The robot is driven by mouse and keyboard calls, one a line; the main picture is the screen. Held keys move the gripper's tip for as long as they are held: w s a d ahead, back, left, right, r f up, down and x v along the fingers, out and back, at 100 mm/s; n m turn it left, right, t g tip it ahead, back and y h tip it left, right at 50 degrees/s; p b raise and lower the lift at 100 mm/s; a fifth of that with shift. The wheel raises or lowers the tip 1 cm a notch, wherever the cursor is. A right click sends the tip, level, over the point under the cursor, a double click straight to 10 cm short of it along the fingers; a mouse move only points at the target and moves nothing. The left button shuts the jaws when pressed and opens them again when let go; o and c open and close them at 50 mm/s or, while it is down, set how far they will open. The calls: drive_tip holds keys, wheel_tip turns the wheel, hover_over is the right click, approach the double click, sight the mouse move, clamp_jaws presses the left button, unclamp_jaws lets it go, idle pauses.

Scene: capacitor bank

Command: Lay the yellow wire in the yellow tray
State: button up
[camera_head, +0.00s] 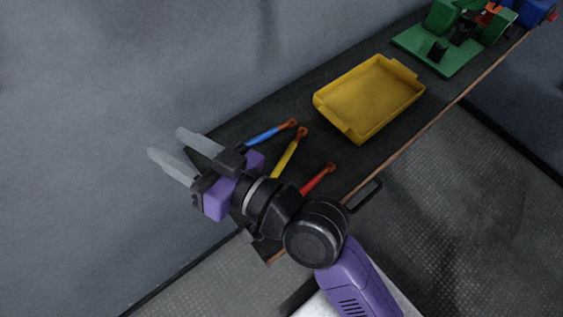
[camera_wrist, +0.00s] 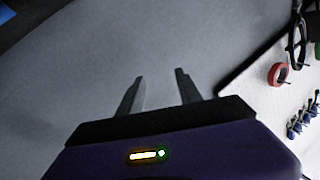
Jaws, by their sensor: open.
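The yellow wire (camera_head: 286,157) lies on the dark bench between a blue wire and a red wire, its copper-coloured end toward the tray; its lower end is hidden behind my arm. The yellow tray (camera_head: 348,131) stands empty on the bench, up and right of the wires. My gripper (camera_head: 168,143) is open and empty, left of the wires, its fingers pointing away from them toward the grey wall. It also shows in the wrist view (camera_wrist: 160,80) with nothing between its fingers.
The blue wire (camera_head: 266,135) and the red wire (camera_head: 316,181) lie close on either side of the yellow one. A green fixture (camera_head: 437,50) stands beyond the tray. A bench handle (camera_head: 366,196) sticks out at the front edge. The wrist view shows a white board with tools (camera_wrist: 268,100).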

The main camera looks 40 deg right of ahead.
drive_tip(key=w+a+r+n+g+y, duration=0.2)
drive_tip(key=w+a+r+n+y, duration=0.25)
drive_tip(key=r+n, duration=0.2)
drive_tip(key=n+g+h+b, duration=0.2)
drive_tip(key=n+g+h, duration=0.9)
drive_tip(key=n+g, duration=0.45)
hover_over(284, 158)
drive_tip(key=shift+t+y, duration=0.25)
drive_tip(key=f, duration=1.4)
drive_tip(key=shift+s+f, duration=0.1)
drive_tip(key=shift+s, duration=0.2)
drive_tip(key=shift+s+d+f, duration=0.1)
drive_tip(key=shift+d+f, duration=0.1)
drive_tip(key=shift+d, duration=0.05)
wheel_tip(284, 158, down, 2)
drive_tip(key=shift+f, duration=0.15)
drive_tip(key=shift+w+a+f+p, duration=0.1)
drive_tip(key=shift+w+f+p, duration=0.05)
drive_tip(key=shift+f, duration=0.7)
drive_tip(key=shift+w+a+f+p, duration=0.1)
drive_tip(key=shift+f+p, duration=0.05)
drive_tip(key=shift+f, duration=0.75)
drive_tip(key=shift+w+f+p, duration=0.15)
drive_tip(key=shift+f, duration=0.7)
clamp_jaws()
